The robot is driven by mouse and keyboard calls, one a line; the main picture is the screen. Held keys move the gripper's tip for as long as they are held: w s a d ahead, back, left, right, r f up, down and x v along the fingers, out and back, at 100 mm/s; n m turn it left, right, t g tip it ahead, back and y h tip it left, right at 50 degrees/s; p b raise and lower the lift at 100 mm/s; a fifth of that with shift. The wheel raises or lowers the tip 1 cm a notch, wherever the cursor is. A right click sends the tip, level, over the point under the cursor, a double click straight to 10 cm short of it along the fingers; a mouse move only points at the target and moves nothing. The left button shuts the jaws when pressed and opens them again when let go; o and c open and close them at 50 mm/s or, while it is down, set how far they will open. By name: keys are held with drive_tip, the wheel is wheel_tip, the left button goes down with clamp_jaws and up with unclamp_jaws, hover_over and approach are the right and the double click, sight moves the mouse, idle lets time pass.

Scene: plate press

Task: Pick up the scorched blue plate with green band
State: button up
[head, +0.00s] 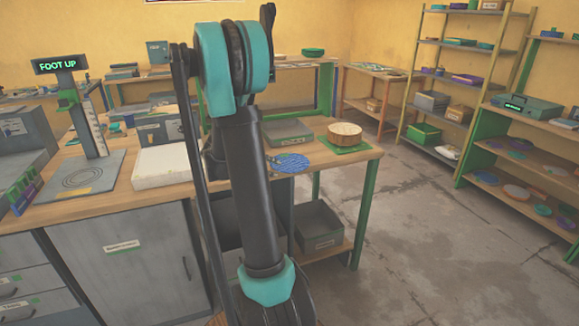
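A round blue disc with a pale streaky pattern (292,162) lies flat on the wooden worktable (362,153), just right of my arm. No green band or scorch mark can be made out on it at this size. Several small plates or discs lie on the right-hand shelves, among them a teal one (542,210), a pale one (515,191) and a purple one (517,155). I cannot tell which disc is the scorched blue plate with green band. My arm fills the middle of the view, and my gripper cannot be made out behind it.
A round wooden tub (345,134) stands on a green mat behind the blue disc. A white slab (162,167) and a stand reading "FOOT UP" (69,65) are on the left counter. A grey bin (320,227) sits underneath. The concrete floor (430,240) at right is clear.

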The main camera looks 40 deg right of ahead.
drive_tip(key=x, duration=0.5)
drive_tip(key=shift+w+f, duration=0.1)
drive_tip(key=shift+f, duration=0.1)
clamp_jaws()
